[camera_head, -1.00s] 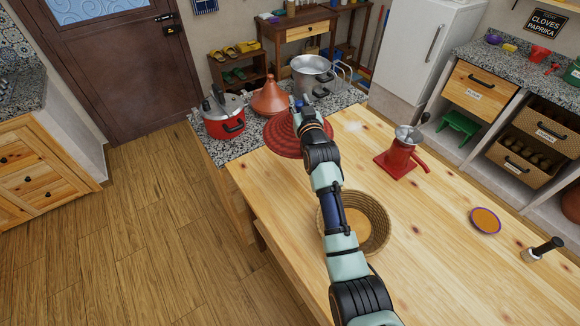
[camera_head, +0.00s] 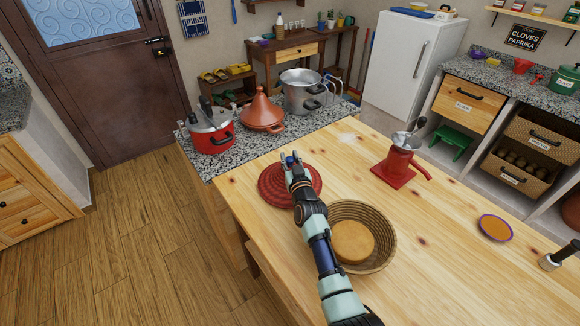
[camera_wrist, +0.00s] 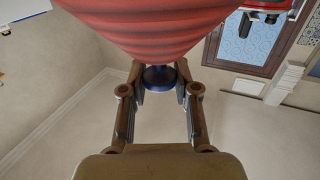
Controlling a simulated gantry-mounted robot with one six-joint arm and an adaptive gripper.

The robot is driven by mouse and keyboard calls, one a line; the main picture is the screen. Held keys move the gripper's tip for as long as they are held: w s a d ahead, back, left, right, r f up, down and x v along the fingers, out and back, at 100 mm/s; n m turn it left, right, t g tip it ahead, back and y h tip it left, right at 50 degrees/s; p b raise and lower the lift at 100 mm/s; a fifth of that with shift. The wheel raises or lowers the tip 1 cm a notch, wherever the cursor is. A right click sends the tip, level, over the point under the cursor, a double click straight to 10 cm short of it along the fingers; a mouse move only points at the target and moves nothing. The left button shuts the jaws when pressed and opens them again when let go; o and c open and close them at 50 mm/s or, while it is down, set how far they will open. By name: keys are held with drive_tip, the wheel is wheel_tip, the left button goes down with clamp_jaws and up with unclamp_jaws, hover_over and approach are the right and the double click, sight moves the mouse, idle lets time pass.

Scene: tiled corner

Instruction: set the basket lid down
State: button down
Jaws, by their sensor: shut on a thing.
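The basket lid (camera_head: 270,196) is a round, red, ridged disc in the head view, near the left edge of the wooden table, to the left of the basket. My gripper (camera_head: 291,159) is over it, and my arm hides part of it. In the wrist view the lid (camera_wrist: 150,30) fills the top, and its dark blue knob (camera_wrist: 160,80) sits between the fingertips of my gripper (camera_wrist: 160,72), which is shut on it. I cannot tell whether the lid touches the table. The open woven basket (camera_head: 382,222) stands on the table with a round loaf (camera_head: 353,243) inside.
A red grinder (camera_head: 398,165) and an orange dish with a purple rim (camera_head: 495,228) stand on the wooden table (camera_head: 430,265). Behind, a granite top holds a red pot (camera_head: 213,138), a tagine (camera_head: 262,115) and a steel pot (camera_head: 300,97). The table between basket and grinder is clear.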

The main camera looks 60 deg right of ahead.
drive_tip(key=shift+f, duration=0.25)
drive_tip(key=c, duration=0.9)
unclamp_jaws()
drive_tip(key=shift+o, duration=0.2)
drive_tip(key=shift+r, duration=0.2)
drive_tip(key=shift+s+a+r+p, duration=0.15)
drive_tip(key=shift+p, duration=0.5)
drive_tip(key=p+v, duration=0.5)
drive_tip(key=v, duration=0.6)
drive_tip(key=shift+s+a, duration=0.2)
drive_tip(key=shift+s, duration=0.05)
